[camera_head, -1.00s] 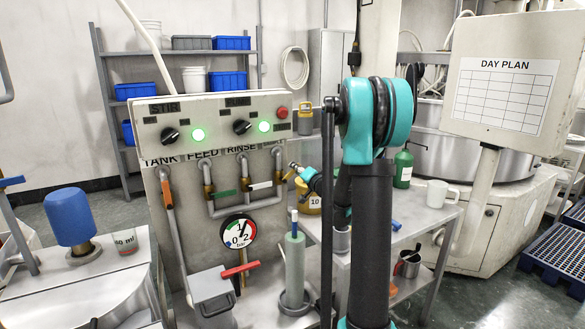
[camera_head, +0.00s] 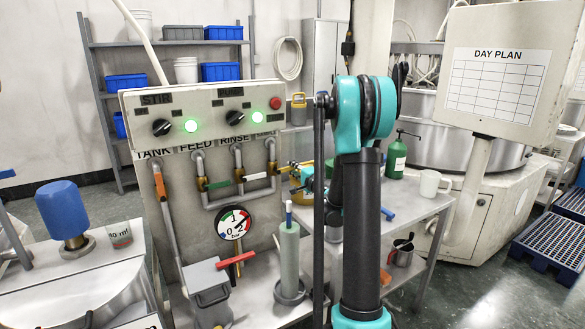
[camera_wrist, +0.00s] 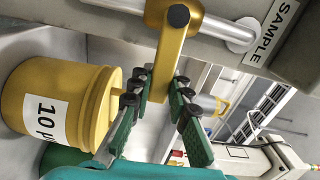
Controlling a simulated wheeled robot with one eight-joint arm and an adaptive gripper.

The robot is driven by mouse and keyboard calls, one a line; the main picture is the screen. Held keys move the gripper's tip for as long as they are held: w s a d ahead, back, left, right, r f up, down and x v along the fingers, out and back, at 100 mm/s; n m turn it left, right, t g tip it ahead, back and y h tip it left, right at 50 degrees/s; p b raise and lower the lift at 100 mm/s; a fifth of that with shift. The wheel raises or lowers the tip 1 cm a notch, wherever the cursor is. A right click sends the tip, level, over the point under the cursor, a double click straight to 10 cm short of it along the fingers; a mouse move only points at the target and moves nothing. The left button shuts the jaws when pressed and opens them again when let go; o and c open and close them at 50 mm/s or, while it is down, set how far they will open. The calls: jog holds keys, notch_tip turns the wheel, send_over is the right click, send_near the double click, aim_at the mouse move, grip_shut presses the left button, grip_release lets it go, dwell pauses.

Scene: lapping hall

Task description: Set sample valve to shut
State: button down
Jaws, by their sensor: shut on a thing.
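In the wrist view, the sample valve's yellow lever (camera_wrist: 168,55) hangs from its dark pivot on a pale pipe (camera_wrist: 225,30). It lies roughly crosswise to the pipe, beside a SAMPLE label (camera_wrist: 277,28). My gripper (camera_wrist: 160,92) has its green fingers on both sides of the lever's lower end and is shut on it. In the head view, my gripper (camera_head: 291,169) is at the right edge of the grey panel, partly behind my arm. The sample valve cannot be made out clearly there.
A yellow can (camera_wrist: 62,100) marked 10 stands close to my fingers in the wrist view. The control panel (camera_head: 205,108) carries two lit green lamps. A green bottle (camera_head: 396,158) and a white mug (camera_head: 430,184) stand on the table to the right.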

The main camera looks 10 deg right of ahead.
dwell(0.4)
jog(key=c, duration=1.4)
grip_release()
jog(key=shift+s+d, duration=0.1)
jog(key=v, duration=1.2)
